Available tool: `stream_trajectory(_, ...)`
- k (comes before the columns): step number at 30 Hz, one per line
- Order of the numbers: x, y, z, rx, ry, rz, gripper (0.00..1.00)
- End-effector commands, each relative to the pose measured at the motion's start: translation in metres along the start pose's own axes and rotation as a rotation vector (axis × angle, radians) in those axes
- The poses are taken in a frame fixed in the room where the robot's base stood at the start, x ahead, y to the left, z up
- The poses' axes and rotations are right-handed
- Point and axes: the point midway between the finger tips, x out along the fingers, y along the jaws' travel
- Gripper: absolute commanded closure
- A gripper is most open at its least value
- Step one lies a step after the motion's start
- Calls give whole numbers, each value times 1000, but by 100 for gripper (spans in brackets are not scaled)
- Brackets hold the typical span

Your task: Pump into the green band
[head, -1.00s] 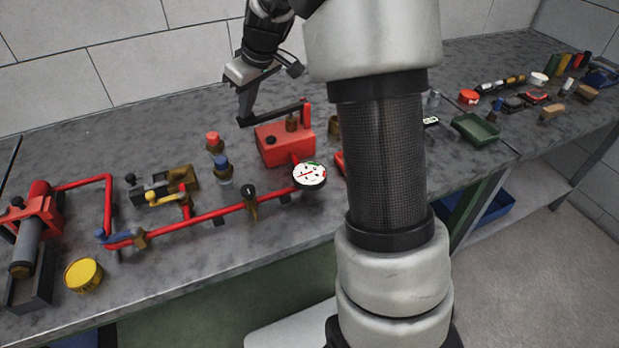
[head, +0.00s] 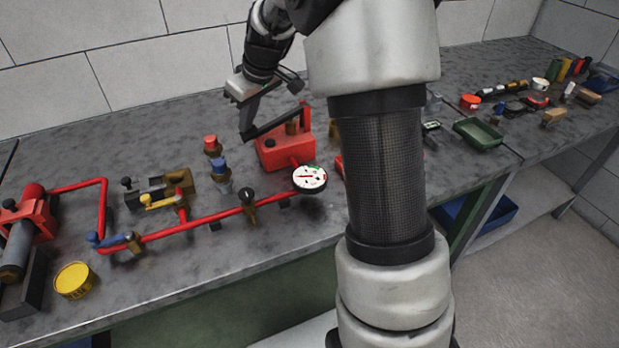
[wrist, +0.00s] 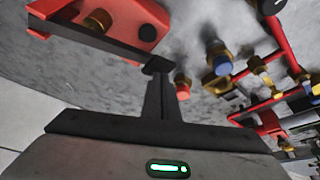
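The red hand pump (head: 285,150) stands on the bench with a dark lever (head: 277,124) sloping down to the left. My gripper (head: 246,136) is at the lever's free left end, fingers together, seeming to touch it; I see nothing clearly between the fingers. In the wrist view, the fingertips (wrist: 157,68) meet the end of the lever (wrist: 85,35), with the red pump (wrist: 125,15) beyond. The round white gauge (head: 309,178) sits in front of the pump. It has a green band along its top and some red on its face. Its needle is too small to read.
A red pipe (head: 200,218) runs left from the gauge, with a black-handled valve (head: 248,197) and a yellow-handled valve (head: 160,202). Blue-capped (head: 220,168) and red-capped (head: 212,143) fittings stand left of the pump. A yellow tin (head: 73,279) is near the front edge.

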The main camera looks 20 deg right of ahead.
Motion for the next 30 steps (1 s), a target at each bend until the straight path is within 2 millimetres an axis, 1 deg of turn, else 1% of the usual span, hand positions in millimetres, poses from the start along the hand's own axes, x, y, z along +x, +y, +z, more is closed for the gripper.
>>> stream_trajectory(1, -6, 0, -2, 0, -3, -2, 100)
stream_trajectory(3, -12, 0, -4, 0, -3, -2, 100)
stream_trajectory(15, -45, 1, -18, 2, -2, 1, 100)
stream_trajectory(30, -46, 0, -19, 1, -1, 1, 100)
